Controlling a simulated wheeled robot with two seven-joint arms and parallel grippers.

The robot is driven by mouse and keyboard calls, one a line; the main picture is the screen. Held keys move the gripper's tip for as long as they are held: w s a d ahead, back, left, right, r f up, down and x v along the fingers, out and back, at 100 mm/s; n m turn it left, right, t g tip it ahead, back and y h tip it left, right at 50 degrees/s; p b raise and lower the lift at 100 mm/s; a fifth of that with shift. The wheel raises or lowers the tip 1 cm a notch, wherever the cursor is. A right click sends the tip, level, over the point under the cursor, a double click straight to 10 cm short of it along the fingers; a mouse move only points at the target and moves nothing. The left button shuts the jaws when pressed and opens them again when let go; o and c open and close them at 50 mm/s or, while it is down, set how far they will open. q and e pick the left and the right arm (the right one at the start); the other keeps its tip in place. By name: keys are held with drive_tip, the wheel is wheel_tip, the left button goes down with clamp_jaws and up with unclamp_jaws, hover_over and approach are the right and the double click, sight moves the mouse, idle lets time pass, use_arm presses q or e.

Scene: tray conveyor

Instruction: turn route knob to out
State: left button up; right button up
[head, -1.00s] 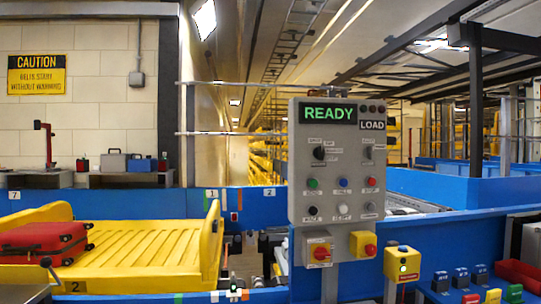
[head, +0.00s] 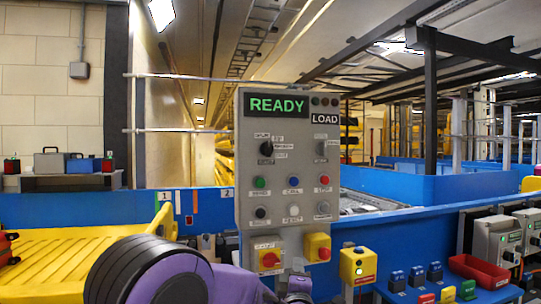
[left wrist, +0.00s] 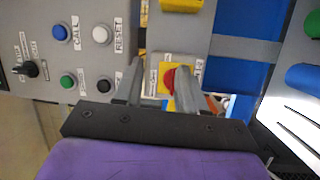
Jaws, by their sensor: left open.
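The grey control panel (head: 286,225) stands in the middle of the head view, its display reading READY and a smaller sign LOAD. A black knob (head: 266,148) with several small labels is at its upper left, and a grey knob (head: 321,149) at its upper right. The labels are too small to tell surely which is the route knob. The black knob also shows in the left wrist view (left wrist: 32,69), left of my left gripper (left wrist: 158,88). That gripper is open and empty, low before the panel; a red button on yellow shows between its fingers. My right gripper is not in view.
Green (head: 260,182), blue and red buttons sit under the knobs. A red switch (head: 269,260) and a yellow box with a red button (head: 318,247) are low on the panel. A yellow conveyor tray (head: 60,265) lies left. A red bin (head: 478,271) is right.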

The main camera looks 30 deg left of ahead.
use_arm(q)
wheel_tip(320, 180, up, 15)
drive_tip(key=n+y, duration=0.4)
drive_tip(key=n, duration=0.4)
drive_tip(key=n+g+y, duration=0.2)
drive_tip(key=n+y, duration=0.2)
drive_tip(key=n, duration=1.1)
approach(270, 149)
drive_tip(key=p+x, duration=0.4)
drive_tip(key=x, duration=0.4)
drive_tip(key=shift+w+a+r+p, duration=0.1)
drive_tip(key=shift+a+r+p, duration=0.05)
drive_tip(key=shift+a+p, duration=0.2)
drive_tip(key=shift+d, duration=0.15)
clamp_jaws()
